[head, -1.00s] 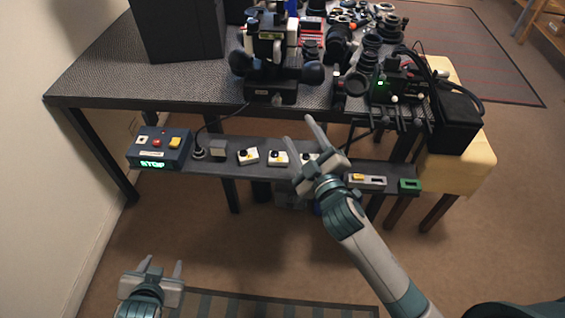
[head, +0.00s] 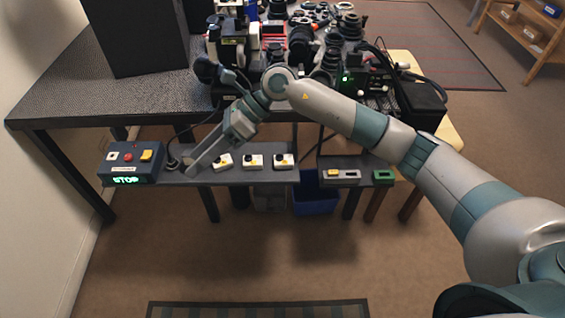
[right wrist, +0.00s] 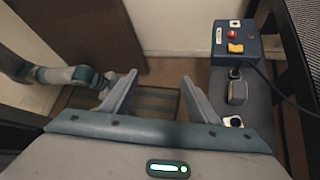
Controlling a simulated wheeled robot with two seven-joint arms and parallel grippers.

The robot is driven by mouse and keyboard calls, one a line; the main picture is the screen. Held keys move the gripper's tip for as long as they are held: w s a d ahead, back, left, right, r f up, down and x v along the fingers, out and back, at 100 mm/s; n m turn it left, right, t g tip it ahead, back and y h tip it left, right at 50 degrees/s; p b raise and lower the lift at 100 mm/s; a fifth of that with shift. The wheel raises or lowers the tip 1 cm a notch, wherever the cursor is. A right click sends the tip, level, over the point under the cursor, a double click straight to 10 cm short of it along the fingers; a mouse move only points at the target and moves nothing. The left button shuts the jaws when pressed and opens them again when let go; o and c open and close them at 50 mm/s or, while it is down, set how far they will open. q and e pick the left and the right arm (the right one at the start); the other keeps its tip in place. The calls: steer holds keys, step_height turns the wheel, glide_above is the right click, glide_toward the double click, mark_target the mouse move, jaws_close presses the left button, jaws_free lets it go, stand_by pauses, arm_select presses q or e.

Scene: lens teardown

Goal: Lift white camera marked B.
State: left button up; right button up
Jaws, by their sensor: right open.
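Three small white cameras stand in a row on the low front shelf in the head view: a left one (head: 222,162), a middle one (head: 253,162) and a right one (head: 284,161). Each has a dark round part; I cannot read any letter, so I cannot tell which is B. My right gripper (head: 193,164) is at the shelf's left part, left of the cameras. In the right wrist view it (right wrist: 160,80) is open and empty, beside the shelf, with a white camera (right wrist: 233,121) to its right. My left arm shows there, but its gripper (right wrist: 105,82) is unclear.
A control box (head: 130,164) with a green STOP display sits at the shelf's left end. A grey block (right wrist: 237,92) stands on the shelf near it. The table (head: 70,95) above holds a black box and crowded lens gear. A blue bin (head: 316,195) is below.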

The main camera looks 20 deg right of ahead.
arm_select(q)
steer(key=s+d+f+g, duration=0.1)
steer(key=s+f, duration=0.3)
steer(key=s, duration=0.1)
steer(key=shift+f+n+g+h, duration=0.3)
steer(key=shift+f, duration=0.1)
arm_select(e)
steer(key=w+d+h, duration=0.4)
steer(key=d+h, duration=0.1)
steer(key=d, duration=0.6)
steer(key=w+d+t+h, duration=0.1)
steer(key=w+d+h, duration=0.3)
steer(key=d, duration=0.7)
steer(key=shift+w+d+r+n+t+h, duration=0.15)
steer(key=shift+d+r+n+t+h, duration=0.2)
steer(key=shift+h, duration=0.65)
arm_select(q)
steer(key=shift+s, duration=0.1)
arm_select(e)
steer(key=p, duration=0.1)
glide_above(285, 160)
step_height(285, 160, down, 11)
steer(key=shift+d+f, duration=0.1)
steer(key=shift+f, duration=0.1)
steer(key=shift+w+f, duration=0.1)
steer(key=shift+f, duration=0.25)
arm_select(q)
steer(key=f, duration=0.3)
steer(key=shift+s+f, duration=0.25)
steer(key=shift+f, duration=0.15)
